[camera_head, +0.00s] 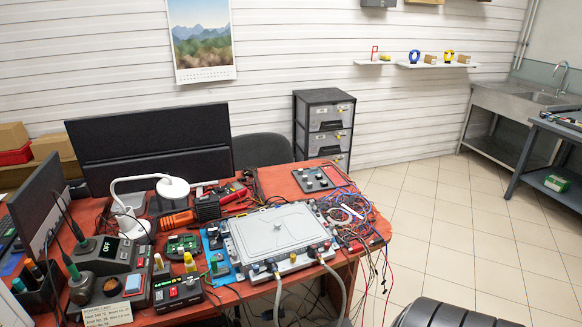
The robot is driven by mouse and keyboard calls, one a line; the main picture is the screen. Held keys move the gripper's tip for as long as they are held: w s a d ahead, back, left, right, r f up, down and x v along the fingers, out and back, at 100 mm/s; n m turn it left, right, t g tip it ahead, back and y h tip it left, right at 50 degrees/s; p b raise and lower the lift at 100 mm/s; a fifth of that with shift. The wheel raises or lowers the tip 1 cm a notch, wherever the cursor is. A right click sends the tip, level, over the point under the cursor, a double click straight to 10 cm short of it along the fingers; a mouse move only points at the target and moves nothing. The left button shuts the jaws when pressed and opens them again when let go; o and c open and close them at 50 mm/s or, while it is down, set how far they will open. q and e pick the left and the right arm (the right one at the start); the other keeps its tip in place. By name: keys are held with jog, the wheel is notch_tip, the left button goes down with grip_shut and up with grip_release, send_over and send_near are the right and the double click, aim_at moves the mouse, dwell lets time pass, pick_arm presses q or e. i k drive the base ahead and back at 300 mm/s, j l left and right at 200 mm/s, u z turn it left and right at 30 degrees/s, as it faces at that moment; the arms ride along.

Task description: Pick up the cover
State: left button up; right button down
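The cover (279,229) is a grey, flat, rounded-rectangular lid with a small raised handle in its middle. It lies flat on top of a grey unit (287,266) near the front right part of the red table. Two grey hoses (277,298) run from connectors at the unit's front edge and hang down over the table's front. Neither of my grippers is in view, and nothing is seen touching the cover.
A tangle of coloured wires (346,215) lies right of the unit. Soldering stations (111,251), a white lamp (172,188) and small electronics crowd the left. A drawer cabinet (324,125) stands behind. Tiled floor on the right is mostly clear.

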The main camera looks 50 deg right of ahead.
aim_at(278, 227)
jog(key=z, duration=2.35)
jog(key=l, duration=0.1)
